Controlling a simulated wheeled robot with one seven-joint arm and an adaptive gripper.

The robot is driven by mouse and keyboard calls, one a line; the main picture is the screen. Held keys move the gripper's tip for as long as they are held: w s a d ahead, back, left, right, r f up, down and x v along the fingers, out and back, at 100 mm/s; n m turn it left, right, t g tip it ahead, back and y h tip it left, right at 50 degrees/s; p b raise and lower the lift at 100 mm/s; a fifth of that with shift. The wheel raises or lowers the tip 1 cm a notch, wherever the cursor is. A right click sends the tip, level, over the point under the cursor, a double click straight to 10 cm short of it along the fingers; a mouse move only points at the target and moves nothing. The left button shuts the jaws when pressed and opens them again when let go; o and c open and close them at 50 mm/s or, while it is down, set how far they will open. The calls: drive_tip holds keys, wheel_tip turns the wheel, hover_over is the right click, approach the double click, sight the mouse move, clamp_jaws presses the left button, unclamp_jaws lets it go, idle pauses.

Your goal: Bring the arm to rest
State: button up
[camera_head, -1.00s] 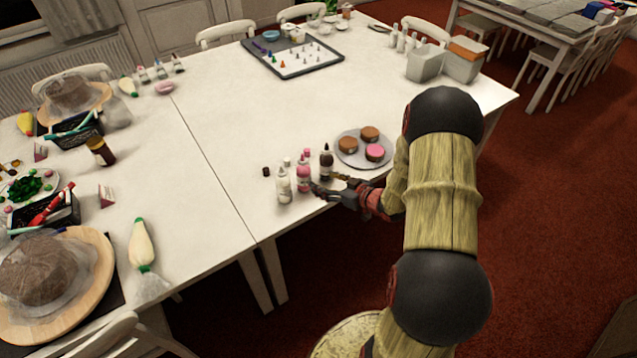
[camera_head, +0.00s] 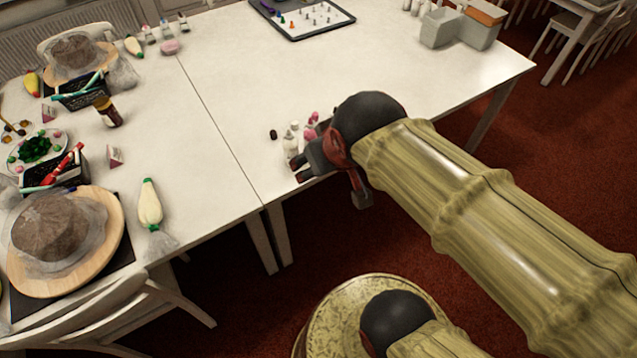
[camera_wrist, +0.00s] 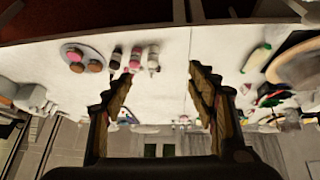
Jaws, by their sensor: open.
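My gripper (camera_head: 302,172) is at the front edge of the white table (camera_head: 225,95), close to the small bottles (camera_head: 291,143). In the wrist view its two fingers (camera_wrist: 160,76) are spread apart with nothing between them. That view is upside down and shows several bottles (camera_wrist: 135,58) with a plate of small cakes (camera_wrist: 72,50) beside them. In the head view my arm reaches in from the lower right and hides the plate and part of the bottles. I cannot tell whether the gripper touches a bottle.
Cakes on boards (camera_head: 107,260), a piping bag (camera_head: 149,205) and black baskets (camera_head: 50,185) crowd the left of the table. A dark tray (camera_head: 345,26) and grey containers (camera_head: 440,28) stand at the back. The table's middle is clear. A white chair (camera_head: 130,305) stands lower left.

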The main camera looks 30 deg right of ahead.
drive_tip(key=shift+g+y, duration=0.4)
drive_tip(key=shift+y, duration=0.1)
drive_tip(key=s+a, duration=0.1)
drive_tip(key=s, duration=0.1)
drive_tip(key=s+a, duration=0.2)
drive_tip(key=shift+s+a, duration=0.15)
drive_tip(key=shift+s, duration=0.25)
